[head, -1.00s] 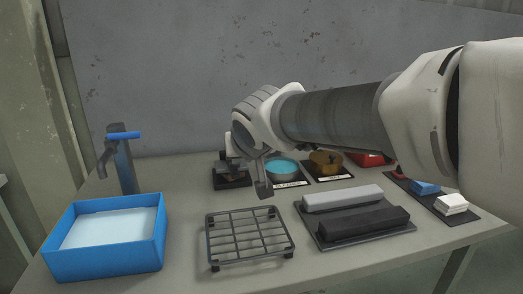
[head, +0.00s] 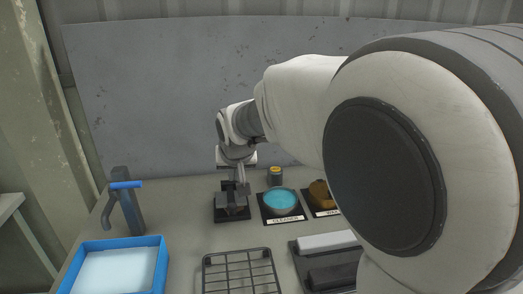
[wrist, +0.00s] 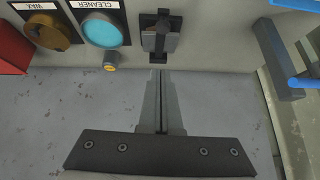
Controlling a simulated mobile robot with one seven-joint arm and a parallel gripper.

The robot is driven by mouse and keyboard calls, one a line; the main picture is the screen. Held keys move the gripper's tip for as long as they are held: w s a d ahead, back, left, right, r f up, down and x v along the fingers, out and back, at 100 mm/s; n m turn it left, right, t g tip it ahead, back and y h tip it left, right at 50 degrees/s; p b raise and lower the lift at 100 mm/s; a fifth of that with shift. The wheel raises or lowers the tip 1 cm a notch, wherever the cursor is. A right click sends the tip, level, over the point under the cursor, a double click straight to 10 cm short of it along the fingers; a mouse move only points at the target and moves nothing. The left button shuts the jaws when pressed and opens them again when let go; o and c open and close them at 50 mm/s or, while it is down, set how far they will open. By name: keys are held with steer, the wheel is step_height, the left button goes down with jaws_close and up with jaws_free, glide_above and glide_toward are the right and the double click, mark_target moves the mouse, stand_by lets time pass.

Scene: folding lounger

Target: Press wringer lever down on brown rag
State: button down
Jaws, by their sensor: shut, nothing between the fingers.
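The wringer (head: 231,211) is a small dark device on a black base at the back of the table, left of the cleaner bowl. It also shows at the top middle of the wrist view (wrist: 160,42), with its dark lever (wrist: 163,22) upright in the middle. A small brown patch, perhaps the brown rag (wrist: 149,38), shows in it; most of it is hidden. My gripper (wrist: 159,73) is shut and empty, its fingertips pointing at the wringer. In the head view my gripper (head: 241,187) is just above the wringer; I cannot tell whether it touches.
The cleaner bowl (head: 280,202) and wax bowl (wrist: 50,30) stand beside the wringer. A small yellow-topped jar (head: 275,176) is behind. A blue basin (head: 160,262), tap (head: 127,205) and wire rack (head: 240,256) are nearer. The grey wall panel (head: 165,100) stands behind the table.

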glide_above(234, 207)
steer(key=f, duration=0.7)
steer(key=shift+w+b, duration=0.25)
steer(key=shift+b, duration=0.15)
step_height(234, 207, down, 2)
steer(key=shift+s+f, duration=0.15)
steer(key=shift+f, duration=0.1)
steer(key=shift+s+f, duration=0.15)
steer(key=shift+f, duration=0.6)
